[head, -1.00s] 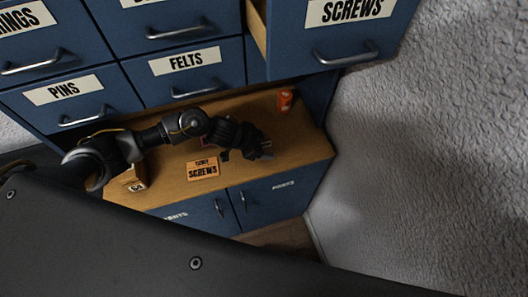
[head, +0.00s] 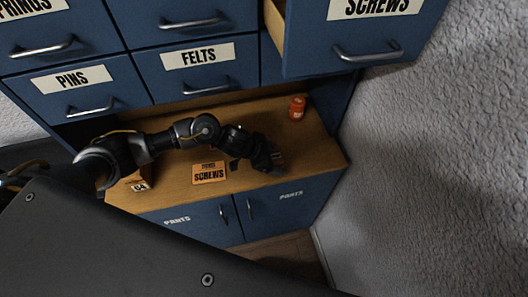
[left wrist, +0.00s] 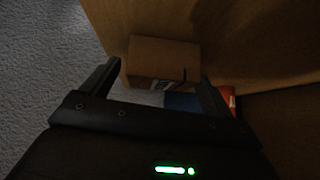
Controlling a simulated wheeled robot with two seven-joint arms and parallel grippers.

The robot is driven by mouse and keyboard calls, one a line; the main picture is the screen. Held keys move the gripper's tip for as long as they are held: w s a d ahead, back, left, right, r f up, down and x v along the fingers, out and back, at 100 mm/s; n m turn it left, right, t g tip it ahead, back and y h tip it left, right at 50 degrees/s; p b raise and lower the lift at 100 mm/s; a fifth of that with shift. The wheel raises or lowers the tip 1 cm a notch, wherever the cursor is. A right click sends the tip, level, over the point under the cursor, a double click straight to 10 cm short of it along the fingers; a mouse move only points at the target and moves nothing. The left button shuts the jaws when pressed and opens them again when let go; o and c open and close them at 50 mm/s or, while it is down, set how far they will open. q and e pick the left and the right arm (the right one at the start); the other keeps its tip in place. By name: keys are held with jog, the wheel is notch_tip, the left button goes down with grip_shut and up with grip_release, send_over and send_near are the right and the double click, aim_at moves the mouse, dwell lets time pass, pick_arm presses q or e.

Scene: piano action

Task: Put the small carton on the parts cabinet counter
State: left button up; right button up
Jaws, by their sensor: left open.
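The parts cabinet counter (head: 310,150) is a wooden top below blue drawers. My left gripper (head: 276,160) is low over its right part. In the left wrist view my left gripper (left wrist: 160,85) is open, with its fingers apart at either side of a small brown carton (left wrist: 163,58). The carton has a printed mark on its near face and appears to rest on a wooden surface. I cannot tell whether the fingers touch it. In the head view this carton is mostly hidden by the gripper. My right gripper is out of view.
An orange jar (head: 297,107) stands at the counter's back right. The SCREWS drawer (head: 365,40) sticks out above.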

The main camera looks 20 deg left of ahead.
aim_at(273, 156)
pick_arm(q)
jog(key=v, duration=0.5)
jog(key=shift+a+r, duration=0.1)
jog(key=shift+a, duration=0.05)
jog(key=s+a+b, duration=0.1)
jog(key=s+a, duration=0.1)
jog(key=s+a+b, duration=0.1)
jog(key=s+a, duration=0.1)
jog(key=a, duration=0.1)
jog(key=s+a+b, duration=0.1)
jog(key=s+a, duration=0.1)
jog(key=a, duration=0.1)
jog(key=shift+s+a+f+b, duration=0.1)
jog(key=shift+s+f+b, duration=0.15)
jog(key=shift+s+b, duration=0.15)
jog(key=shift+s+a+r, duration=0.15)
jog(key=shift+s+a, duration=0.2)
jog(key=shift+a, duration=0.1)
jog(key=shift+s, duration=0.1)
